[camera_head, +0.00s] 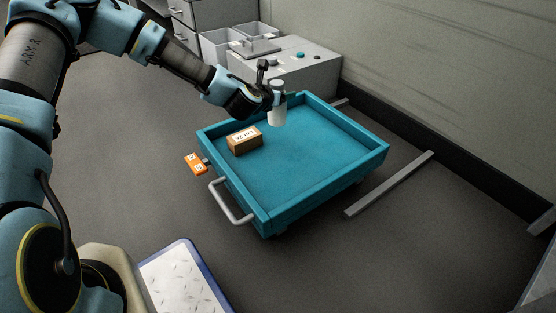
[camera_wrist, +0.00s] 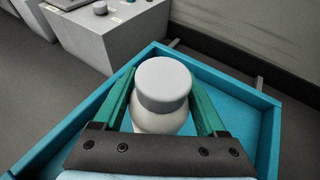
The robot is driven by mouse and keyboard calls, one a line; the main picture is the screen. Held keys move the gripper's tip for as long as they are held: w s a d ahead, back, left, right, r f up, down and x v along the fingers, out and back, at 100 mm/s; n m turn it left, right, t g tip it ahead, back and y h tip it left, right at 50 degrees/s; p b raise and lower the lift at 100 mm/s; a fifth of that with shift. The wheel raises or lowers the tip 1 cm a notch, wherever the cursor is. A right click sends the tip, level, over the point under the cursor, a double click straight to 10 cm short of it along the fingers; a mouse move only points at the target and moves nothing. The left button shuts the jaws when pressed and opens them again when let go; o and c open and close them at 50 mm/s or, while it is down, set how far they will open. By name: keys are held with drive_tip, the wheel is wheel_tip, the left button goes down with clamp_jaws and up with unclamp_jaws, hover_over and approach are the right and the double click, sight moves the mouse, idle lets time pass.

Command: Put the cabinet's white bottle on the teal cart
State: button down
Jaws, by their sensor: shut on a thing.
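The white bottle (camera_head: 278,112) has a light grey cap and is held upright between the fingers of my gripper (camera_head: 272,100). In the wrist view the bottle (camera_wrist: 162,95) fills the space between the two teal fingers of my gripper (camera_wrist: 163,108), which is shut on it. The teal cart (camera_head: 325,170) is a shallow tray with raised walls and a grey handle. The bottle is over the far left part of the cart. I cannot tell whether its base touches the cart floor. The cart's rim (camera_wrist: 245,90) also shows around the bottle in the wrist view.
A brown labelled box (camera_head: 244,140) sits in the cart by its left wall. An orange item (camera_head: 196,163) lies on the floor beside the cart. A grey console (camera_head: 300,72) stands behind. A grey bar (camera_head: 390,184) lies on the floor at right. The cart's middle and right are clear.

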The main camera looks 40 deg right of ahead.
drive_tip(key=s+d+m+g, duration=0.1)
drive_tip(key=s+d+g, duration=0.1)
drive_tip(key=s+d, duration=0.4)
drive_tip(key=shift+m+h, duration=0.3)
drive_tip(key=shift+s+d+f+b, duration=0.15)
drive_tip(key=shift+f+b, duration=0.85)
drive_tip(key=shift+f, duration=0.75)
drive_tip(key=shift+s+a+f+b, duration=0.1)
drive_tip(key=shift+s+f+b, duration=0.1)
drive_tip(key=shift+f+b, duration=1.2)
drive_tip(key=shift+s+d+f+b, duration=0.15)
drive_tip(key=shift+f+b, duration=0.5)
drive_tip(key=shift+f, duration=1.4)
drive_tip(key=shift+a, duration=0.1)
drive_tip(key=shift+f, duration=0.2)
unclamp_jaws()
drive_tip(key=shift+r, duration=0.1)
